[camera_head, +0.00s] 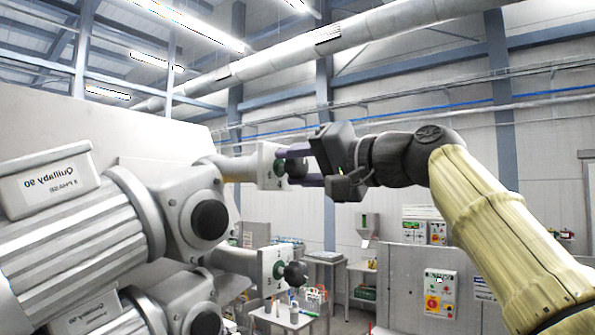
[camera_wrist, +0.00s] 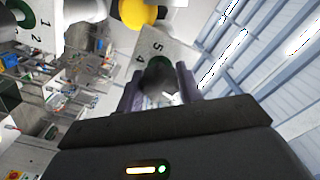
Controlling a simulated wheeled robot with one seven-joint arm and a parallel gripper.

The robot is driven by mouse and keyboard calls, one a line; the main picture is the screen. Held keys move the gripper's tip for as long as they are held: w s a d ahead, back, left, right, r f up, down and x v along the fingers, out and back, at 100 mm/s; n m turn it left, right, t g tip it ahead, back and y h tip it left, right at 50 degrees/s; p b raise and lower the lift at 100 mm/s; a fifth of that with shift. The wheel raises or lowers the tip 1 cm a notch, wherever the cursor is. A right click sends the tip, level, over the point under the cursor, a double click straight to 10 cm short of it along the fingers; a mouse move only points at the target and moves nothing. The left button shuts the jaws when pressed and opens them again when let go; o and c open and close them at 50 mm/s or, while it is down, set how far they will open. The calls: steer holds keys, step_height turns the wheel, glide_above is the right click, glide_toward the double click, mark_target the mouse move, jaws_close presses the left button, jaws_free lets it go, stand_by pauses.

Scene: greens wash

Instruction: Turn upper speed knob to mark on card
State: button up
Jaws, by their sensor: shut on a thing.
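The upper speed knob (camera_wrist: 158,76) is dark and round, on a green collar over a pale dial plate (camera_wrist: 152,45) with the numbers 4 and 5 showing. In the head view this dial plate (camera_head: 265,160) is seen nearly edge-on at the end of the upper drive unit. My gripper (camera_head: 298,166) reaches in from the right, its purple fingers on either side of the knob and shut on it. The fingers also flank the knob in the wrist view (camera_wrist: 160,82). The knob's pointer cannot be made out. I cannot identify the card in either view.
A lower dark knob (camera_head: 295,273) on a similar plate (camera_head: 270,270) sits just below. The large grey motors (camera_head: 75,235) fill the left. A control box (camera_head: 440,292) is on a grey panel at lower right. A bench (camera_head: 290,316) with bottles stands below.

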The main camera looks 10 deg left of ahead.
steer(key=shift+f+n, duration=0.15)
steer(key=shift+n, duration=1.05)
steer(key=o, duration=1)
steer(key=b+v, duration=0.5)
steer(key=v, duration=1.2)
steer(key=shift+d, duration=0.2)
